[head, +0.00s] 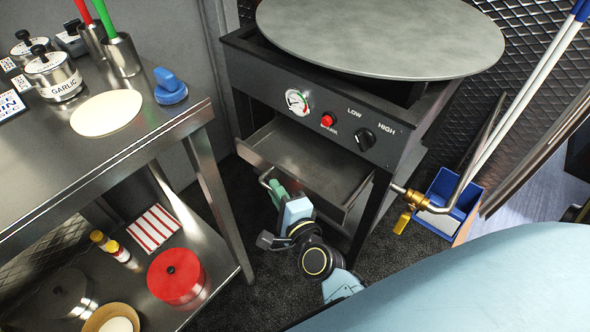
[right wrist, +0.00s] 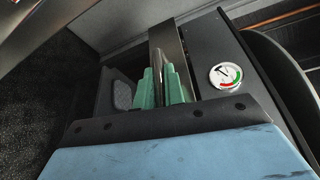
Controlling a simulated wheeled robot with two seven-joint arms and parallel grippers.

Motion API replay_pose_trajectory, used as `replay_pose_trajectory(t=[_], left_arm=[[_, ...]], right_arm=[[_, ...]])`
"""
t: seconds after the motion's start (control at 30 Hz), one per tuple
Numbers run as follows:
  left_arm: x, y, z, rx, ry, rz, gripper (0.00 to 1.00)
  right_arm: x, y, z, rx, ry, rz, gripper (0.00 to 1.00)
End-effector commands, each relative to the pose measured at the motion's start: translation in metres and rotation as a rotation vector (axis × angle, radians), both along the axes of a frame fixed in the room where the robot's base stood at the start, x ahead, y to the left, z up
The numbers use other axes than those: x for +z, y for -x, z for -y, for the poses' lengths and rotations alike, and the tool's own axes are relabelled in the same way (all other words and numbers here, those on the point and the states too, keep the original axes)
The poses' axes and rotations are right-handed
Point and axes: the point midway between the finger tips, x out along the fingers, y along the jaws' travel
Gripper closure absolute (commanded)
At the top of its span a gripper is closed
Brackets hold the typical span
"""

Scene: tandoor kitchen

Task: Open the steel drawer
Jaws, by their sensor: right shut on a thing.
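The steel drawer (head: 300,160) sits under the black control panel of the griddle stand and is pulled partly out, so its bare, empty-looking floor shows. Its bar handle (head: 264,176) is at the left end of the drawer front. My right gripper (head: 273,188) is shut on the handle, with its green fingers around it. In the right wrist view the green fingers (right wrist: 163,88) close on the handle, with the steel drawer edge (right wrist: 168,45) behind. My left gripper is not in view.
A steel table (head: 150,130) with a lower shelf stands at the left, its leg near the drawer.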

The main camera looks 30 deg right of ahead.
Motion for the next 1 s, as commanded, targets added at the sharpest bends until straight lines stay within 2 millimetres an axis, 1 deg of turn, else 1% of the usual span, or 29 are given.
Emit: replay_pose_trajectory(t=[0.03, 0.1, 0.2, 0.33, 0.53, 0.9, 0.93, 1.0], left_arm=[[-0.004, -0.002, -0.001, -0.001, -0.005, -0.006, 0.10], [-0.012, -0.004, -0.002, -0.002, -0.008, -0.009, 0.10], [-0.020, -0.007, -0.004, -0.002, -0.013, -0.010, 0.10], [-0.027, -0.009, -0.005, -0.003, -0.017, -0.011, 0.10], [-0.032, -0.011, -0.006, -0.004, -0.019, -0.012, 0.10], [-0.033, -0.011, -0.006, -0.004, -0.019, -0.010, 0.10], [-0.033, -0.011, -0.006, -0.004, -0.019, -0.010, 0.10], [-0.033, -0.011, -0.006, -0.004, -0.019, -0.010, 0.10]], right_arm=[[0.001, 0.006, -0.012, 0.002, -0.002, -0.004, 1.00], [0.001, 0.011, -0.026, 0.002, -0.002, -0.004, 1.00], [0.001, 0.019, -0.045, 0.002, 0.000, -0.003, 1.00], [0.000, 0.026, -0.062, 0.001, -0.001, -0.002, 1.00], [0.000, 0.031, -0.074, 0.001, 0.001, -0.001, 1.00], [0.000, 0.031, -0.076, 0.001, 0.001, -0.001, 1.00], [0.000, 0.031, -0.076, 0.001, 0.001, -0.001, 0.87], [0.000, 0.031, -0.076, 0.001, 0.001, -0.001, 0.77]])
